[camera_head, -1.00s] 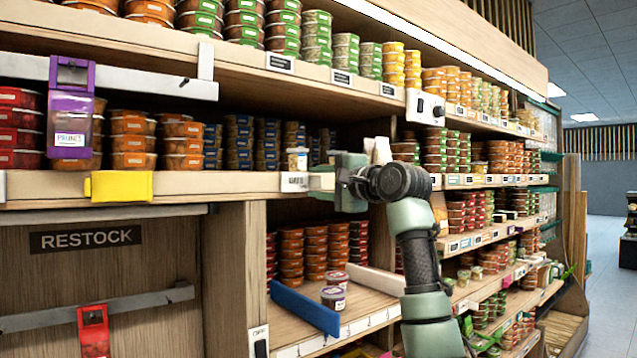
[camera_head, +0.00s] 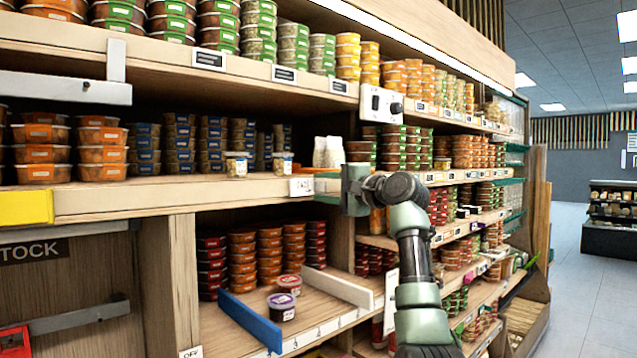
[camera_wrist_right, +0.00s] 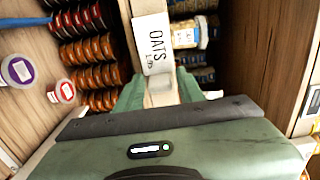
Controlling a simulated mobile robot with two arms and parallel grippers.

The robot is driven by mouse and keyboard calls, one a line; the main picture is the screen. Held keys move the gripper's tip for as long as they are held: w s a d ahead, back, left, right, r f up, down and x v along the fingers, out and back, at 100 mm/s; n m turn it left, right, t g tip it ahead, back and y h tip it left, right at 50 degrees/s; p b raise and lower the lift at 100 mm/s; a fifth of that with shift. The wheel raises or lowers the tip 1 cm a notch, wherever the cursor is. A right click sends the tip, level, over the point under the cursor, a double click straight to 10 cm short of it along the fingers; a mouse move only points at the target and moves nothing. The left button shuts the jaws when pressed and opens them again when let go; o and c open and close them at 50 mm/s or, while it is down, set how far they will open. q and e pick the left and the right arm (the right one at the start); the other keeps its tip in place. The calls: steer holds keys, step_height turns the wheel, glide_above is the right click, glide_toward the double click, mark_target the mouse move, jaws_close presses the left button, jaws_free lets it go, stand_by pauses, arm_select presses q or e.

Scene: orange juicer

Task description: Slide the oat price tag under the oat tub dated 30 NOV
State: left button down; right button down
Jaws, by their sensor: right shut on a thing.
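The white price tag (camera_head: 301,187) stands at the front edge of the middle shelf; in the wrist view it reads OATS (camera_wrist_right: 153,43). My right gripper (camera_head: 328,184) is at its right end, shut on it, with its green fingers (camera_wrist_right: 160,90) either side of its pale base. Two small tubs stand above on the shelf: a left tub (camera_head: 236,164) and a right tub (camera_head: 283,163). The tag is just right of the right tub and in front of it. A yellowish-lidded tub (camera_wrist_right: 188,33) shows beside the tag. I cannot read either date. My left gripper is not in view.
A white control box (camera_head: 382,104) hangs above on the upper shelf edge. Below, blue (camera_head: 250,322) and white (camera_head: 338,287) dividers flank two loose tubs. The shelf edge left of the tag is clear.

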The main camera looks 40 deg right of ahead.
steer(key=shift+d, duration=0.1)
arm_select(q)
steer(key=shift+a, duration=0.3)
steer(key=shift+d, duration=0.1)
arm_select(e)
steer(key=c, duration=1.2)
jaws_free()
steer(key=shift+o, duration=0.2)
steer(key=shift+d, duration=0.1)
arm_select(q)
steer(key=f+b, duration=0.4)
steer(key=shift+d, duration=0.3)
arm_select(e)
steer(key=s, duration=0.7)
steer(key=shift+s+d, duration=0.3)
steer(key=shift+s, duration=0.05)
steer(key=shift+f, duration=0.1)
